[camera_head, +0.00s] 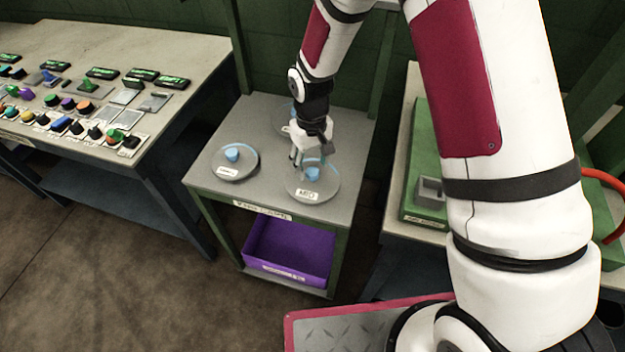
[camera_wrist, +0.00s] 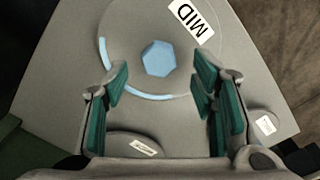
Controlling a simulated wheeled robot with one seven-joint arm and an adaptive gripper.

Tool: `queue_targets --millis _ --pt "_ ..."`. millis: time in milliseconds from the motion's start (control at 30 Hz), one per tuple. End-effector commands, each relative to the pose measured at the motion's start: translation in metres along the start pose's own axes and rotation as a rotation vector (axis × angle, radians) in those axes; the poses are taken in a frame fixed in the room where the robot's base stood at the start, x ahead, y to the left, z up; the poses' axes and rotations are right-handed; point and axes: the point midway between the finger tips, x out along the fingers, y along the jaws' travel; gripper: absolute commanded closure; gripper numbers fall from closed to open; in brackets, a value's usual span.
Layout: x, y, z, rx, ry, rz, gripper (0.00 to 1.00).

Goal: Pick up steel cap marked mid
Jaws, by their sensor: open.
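My gripper (camera_head: 308,162) is just above and behind the cap. In the wrist view my gripper's green-padded fingers (camera_wrist: 160,85) are spread wide, with the cap ahead between them and nothing held.
A second plate (camera_head: 243,172) with a blue cap (camera_head: 232,154) stands at the left of the table, and another blue piece is partly hidden behind my gripper. A purple bin (camera_head: 290,250) sits on the shelf below. A control bench (camera_head: 190,50) stands left, a green board (camera_head: 425,150) right.

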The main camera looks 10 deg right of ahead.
Motion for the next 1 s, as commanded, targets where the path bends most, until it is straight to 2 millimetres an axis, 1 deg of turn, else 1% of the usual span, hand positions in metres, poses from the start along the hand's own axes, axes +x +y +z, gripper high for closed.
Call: queue_targets --millis 33,100,233,333,533,567,600,667,700,767,800,1000 --pt "0.007 0.000 0.005 0.000 -0.005 0.000 0.48" --pt "0.017 0.000 0.007 0.000 -0.005 0.000 0.48" --pt "0.031 0.001 0.005 0.000 -0.002 0.000 0.48" --pt "0.035 0.001 0.005 0.000 0.000 0.001 0.48" --pt "0.036 0.001 0.004 0.000 0.000 0.001 0.48" --pt "0.036 0.001 0.004 0.000 0.000 0.001 0.50" --pt "0.036 0.001 0.004 0.000 0.000 0.001 0.59" --pt "0.036 0.001 0.004 0.000 0.000 0.000 0.73" --pt "0.036 0.001 0.004 0.000 0.000 0.000 0.82" --pt "0.036 0.001 0.004 0.000 0.000 0.000 0.96" --pt "0.036 0.001 0.004 0.000 0.000 0.000 1.00" --pt "0.035 0.001 0.004 0.000 0.000 0.000 1.00"
